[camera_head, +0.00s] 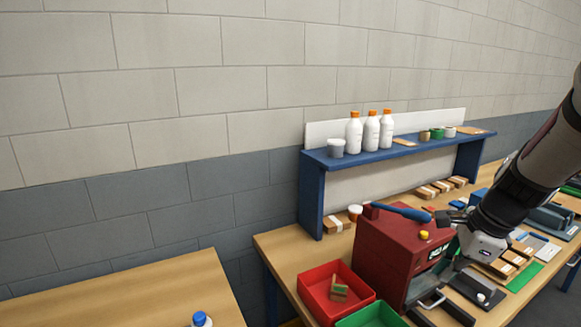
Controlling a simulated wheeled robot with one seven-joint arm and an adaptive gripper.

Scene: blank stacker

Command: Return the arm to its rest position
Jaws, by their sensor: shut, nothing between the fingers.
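My arm (524,180) reaches in from the right edge and slopes down to the left over the workbench. My gripper (447,217) is small and dark at its end, beside the dark red machine (388,250). It is shut with nothing in it. The machine has a blue lever (400,210) on top, close to the gripper; I cannot tell whether they touch.
A red bin (313,287) with small blocks and a green bin (370,316) stand left of the machine. A blue shelf (312,190) carries white bottles (354,132). Small boxes (427,191) lie beneath it. The left table (120,295) is mostly bare, with a blue-capped bottle (201,319).

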